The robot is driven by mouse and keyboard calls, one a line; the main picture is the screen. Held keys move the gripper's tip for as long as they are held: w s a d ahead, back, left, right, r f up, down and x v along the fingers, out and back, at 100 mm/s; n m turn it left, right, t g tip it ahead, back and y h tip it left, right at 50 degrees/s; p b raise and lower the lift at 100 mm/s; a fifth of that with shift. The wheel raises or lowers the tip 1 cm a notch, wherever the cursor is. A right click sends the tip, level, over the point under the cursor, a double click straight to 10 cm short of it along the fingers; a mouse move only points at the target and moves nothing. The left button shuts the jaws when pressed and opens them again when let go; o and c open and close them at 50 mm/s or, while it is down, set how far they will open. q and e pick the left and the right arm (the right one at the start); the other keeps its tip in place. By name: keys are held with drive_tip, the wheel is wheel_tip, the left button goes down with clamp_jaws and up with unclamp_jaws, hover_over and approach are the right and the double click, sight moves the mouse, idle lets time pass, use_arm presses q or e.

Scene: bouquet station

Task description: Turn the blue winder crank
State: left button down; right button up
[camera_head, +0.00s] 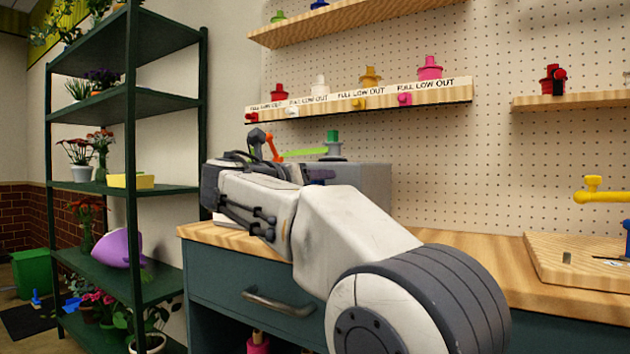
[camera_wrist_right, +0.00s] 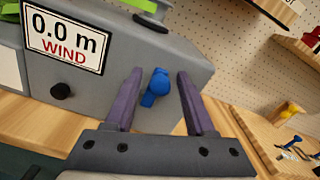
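The blue winder crank (camera_wrist_right: 155,88) is a small knob on the face of the grey winder box (camera_wrist_right: 105,85), in the right wrist view. My right gripper (camera_wrist_right: 160,76) is open, with its purple fingers on either side of the crank. Gaps show between the crank and both fingers. The winder's label (camera_wrist_right: 66,38) reads "0.0 m WIND". In the head view the grey winder (camera_head: 368,182) stands on the bench behind my right arm, which hides the crank and most of the gripper. My left gripper is not in view.
A green spool (camera_head: 333,143) sits on top of the winder. A black knob (camera_wrist_right: 61,90) is on its face. A dark shelf rack (camera_head: 130,190) with plants stands at left.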

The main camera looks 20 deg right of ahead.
clamp_jaws()
drive_tip(key=shift+s, duration=0.1)
